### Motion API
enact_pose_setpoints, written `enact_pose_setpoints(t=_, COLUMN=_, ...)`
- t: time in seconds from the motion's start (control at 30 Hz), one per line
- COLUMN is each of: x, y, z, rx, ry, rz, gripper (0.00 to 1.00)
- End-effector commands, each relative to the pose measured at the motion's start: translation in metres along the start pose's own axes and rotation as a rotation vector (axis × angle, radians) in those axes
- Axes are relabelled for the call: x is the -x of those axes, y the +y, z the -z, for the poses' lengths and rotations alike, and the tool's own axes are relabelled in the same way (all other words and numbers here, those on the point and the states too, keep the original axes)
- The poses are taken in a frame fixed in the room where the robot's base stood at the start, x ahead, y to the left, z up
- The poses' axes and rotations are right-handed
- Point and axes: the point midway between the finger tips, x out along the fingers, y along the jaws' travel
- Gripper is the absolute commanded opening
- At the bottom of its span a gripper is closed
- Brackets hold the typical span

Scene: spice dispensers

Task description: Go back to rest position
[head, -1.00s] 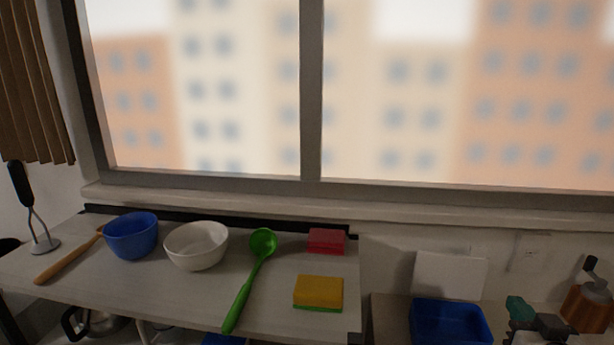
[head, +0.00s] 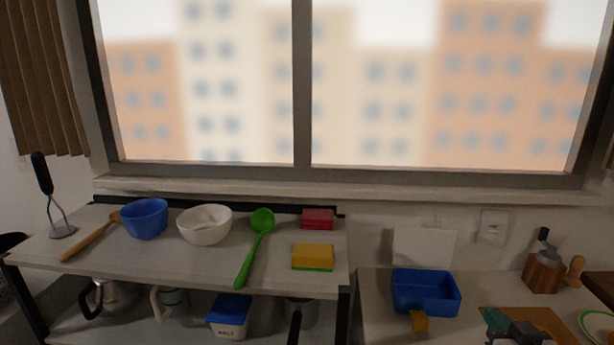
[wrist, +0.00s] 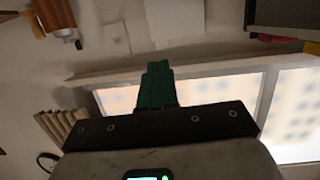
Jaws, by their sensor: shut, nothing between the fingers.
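My gripper (head: 494,318) shows at the lower right edge of the head view, in front of the right-hand counter, with teal fingertips. In the wrist view its teal fingers (wrist: 155,86) are together with nothing between them. They point into free space towards the wall and window. No object touches the fingers.
The shelf (head: 190,262) at left holds a blue bowl (head: 145,218), a white bowl (head: 204,226), a green ladle (head: 256,246) and sponges (head: 313,256). A blue bin (head: 427,291) and a grinder (head: 543,269) stand on the right counter, near my gripper.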

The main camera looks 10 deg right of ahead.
Motion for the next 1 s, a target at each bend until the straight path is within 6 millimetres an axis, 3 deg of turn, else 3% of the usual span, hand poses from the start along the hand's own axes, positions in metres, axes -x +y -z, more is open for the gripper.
enact_pose_setpoints(t=0.27, x=0.017, y=-0.009, z=-0.057, rx=0.052, ry=-0.196, rz=0.031, gripper=0.00)
enact_pose_setpoints(t=0.47, x=0.047, y=-0.019, z=-0.121, rx=0.102, ry=-0.419, rz=0.064, gripper=0.00)
enact_pose_setpoints(t=0.57, x=0.074, y=-0.024, z=-0.163, rx=0.131, ry=-0.575, rz=0.087, gripper=0.00)
enact_pose_setpoints(t=0.7, x=0.136, y=-0.035, z=-0.231, rx=0.175, ry=-0.849, rz=0.131, gripper=0.00)
enact_pose_setpoints(t=0.8, x=0.180, y=-0.042, z=-0.266, rx=0.199, ry=-1.017, rz=0.163, gripper=0.00)
enact_pose_setpoints(t=0.9, x=0.215, y=-0.047, z=-0.287, rx=0.214, ry=-1.139, rz=0.188, gripper=0.00)
enact_pose_setpoints(t=1.0, x=0.236, y=-0.051, z=-0.298, rx=0.223, ry=-1.213, rz=0.204, gripper=0.00)
